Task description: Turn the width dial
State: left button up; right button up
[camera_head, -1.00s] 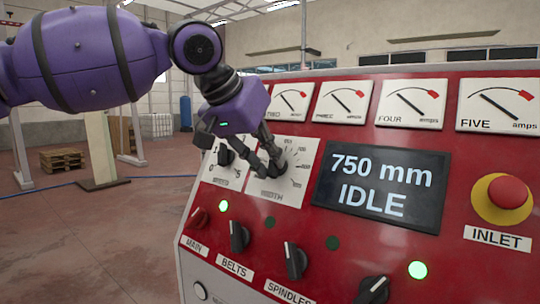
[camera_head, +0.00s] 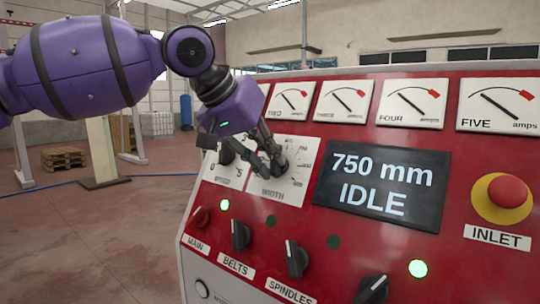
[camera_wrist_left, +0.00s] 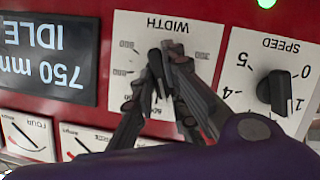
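The width dial is a black knob on a white plate (camera_head: 291,185) marked WIDTH on the red control panel. The plate also shows upside down in the left wrist view (camera_wrist_left: 205,40). My left gripper (camera_head: 276,163) reaches down from the upper left to this knob. In the left wrist view its fingers (camera_wrist_left: 170,58) come together at the knob and appear shut on it; they hide most of it. The display (camera_head: 381,186) reads 750 mm IDLE. My right gripper is not in view.
The speed dial (camera_wrist_left: 277,92) sits close beside the width plate. Below are the belts knob (camera_head: 239,236), the spindles knob (camera_head: 296,260) and a red main switch (camera_head: 200,217). A red stop button (camera_head: 507,191) is at the right. Amp meters line the top.

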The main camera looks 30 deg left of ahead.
pick_arm(q)
jog(key=o, duration=0.3)
jog(key=shift+o, duration=0.2)
jog(key=shift+s+r, duration=0.15)
jog(key=shift+r, duration=0.05)
jog(key=v, duration=1.1)
jog(key=shift+s, duration=0.2)
jog(key=shift+w+a+r, duration=0.1)
